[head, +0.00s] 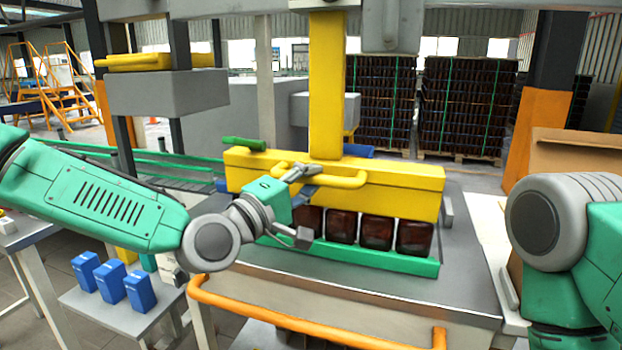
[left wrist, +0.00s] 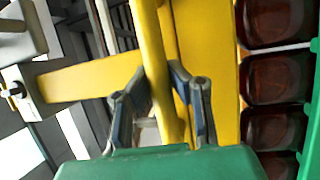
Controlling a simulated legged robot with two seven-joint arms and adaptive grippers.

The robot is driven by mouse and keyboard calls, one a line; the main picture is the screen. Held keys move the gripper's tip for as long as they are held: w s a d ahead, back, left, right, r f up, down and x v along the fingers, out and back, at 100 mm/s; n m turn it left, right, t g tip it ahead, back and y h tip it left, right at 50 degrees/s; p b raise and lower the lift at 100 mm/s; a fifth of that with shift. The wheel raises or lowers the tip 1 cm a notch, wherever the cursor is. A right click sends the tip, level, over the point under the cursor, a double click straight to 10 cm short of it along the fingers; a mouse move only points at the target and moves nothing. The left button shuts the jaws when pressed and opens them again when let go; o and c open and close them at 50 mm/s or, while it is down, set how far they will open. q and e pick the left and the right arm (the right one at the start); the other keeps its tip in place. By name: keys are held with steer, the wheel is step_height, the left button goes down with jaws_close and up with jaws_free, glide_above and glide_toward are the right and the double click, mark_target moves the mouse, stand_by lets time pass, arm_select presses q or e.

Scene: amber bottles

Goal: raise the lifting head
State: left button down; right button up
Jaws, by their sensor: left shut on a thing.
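The lifting head is a wide yellow block (head: 400,190) hung from a yellow vertical column (head: 327,90). A yellow bar handle (head: 345,181) runs along its front. My left gripper (head: 305,178) is at the left part of this handle. In the left wrist view its two fingers (left wrist: 160,105) close around the yellow handle bar (left wrist: 155,60). A row of dark amber bottles (head: 375,232) stands right below the head, in a green tray (head: 400,262); whether the head touches them I cannot tell. The bottles also show in the left wrist view (left wrist: 275,80). My right gripper is out of view.
The tray lies on a grey metal table (head: 450,285) with an orange rail (head: 300,325) along its front. Blue boxes (head: 112,285) stand on a low side table at the lower left. A cardboard box (head: 575,150) is at the right. Crates of bottles (head: 468,105) are stacked behind.

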mark_target(311, 72)
arm_select(q)
step_height(311, 72, up, 18)
steer(key=p, duration=0.6)
steer(key=c, duration=1.4)
jaws_free()
steer(key=shift+c, duration=0.2)
steer(key=shift+f, duration=0.15)
steer(key=v, duration=1.2)
steer(key=shift+f, duration=0.2)
steer(key=shift+d+f, duration=0.1)
steer(key=shift+d, duration=0.05)
